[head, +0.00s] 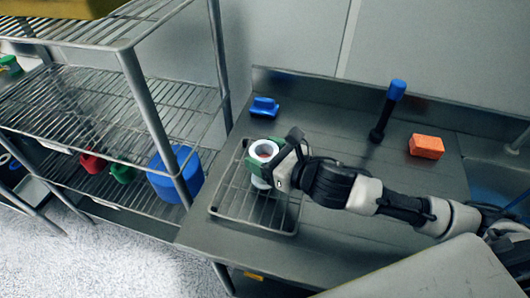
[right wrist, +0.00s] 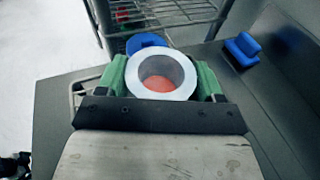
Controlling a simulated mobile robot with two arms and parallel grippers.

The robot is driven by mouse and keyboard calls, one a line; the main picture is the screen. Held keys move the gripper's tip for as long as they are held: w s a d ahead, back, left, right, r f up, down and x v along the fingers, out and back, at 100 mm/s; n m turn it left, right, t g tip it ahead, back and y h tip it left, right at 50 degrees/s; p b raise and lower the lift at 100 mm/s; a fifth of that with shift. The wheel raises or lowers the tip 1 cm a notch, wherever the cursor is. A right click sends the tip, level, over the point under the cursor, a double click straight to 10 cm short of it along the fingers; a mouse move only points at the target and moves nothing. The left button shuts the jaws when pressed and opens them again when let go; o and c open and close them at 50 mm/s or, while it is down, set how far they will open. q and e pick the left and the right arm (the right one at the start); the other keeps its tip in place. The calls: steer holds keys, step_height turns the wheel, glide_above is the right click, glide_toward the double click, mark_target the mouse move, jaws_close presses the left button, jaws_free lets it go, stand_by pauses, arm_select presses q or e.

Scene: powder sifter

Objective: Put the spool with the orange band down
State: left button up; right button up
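The spool (head: 264,146) is a white ring with a reddish-orange inside, seen from above. It also shows in the right wrist view (right wrist: 160,61), upright with its opening up. My right gripper (head: 267,152) is shut on it, with a green finger pad against each side; the pads also show in the right wrist view (right wrist: 161,82). The spool is over the wire rack (head: 226,207) on the grey table. A white piece shows below the gripper; whether the spool touches the rack is hidden. My left gripper is not in view.
The rack's left part is bare.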

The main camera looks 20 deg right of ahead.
steer(key=o, duration=0.4)
steer(key=b+v, duration=0.1)
steer(key=v, duration=1.1)
steer(key=shift+r, duration=0.15)
stand_by(0.3)
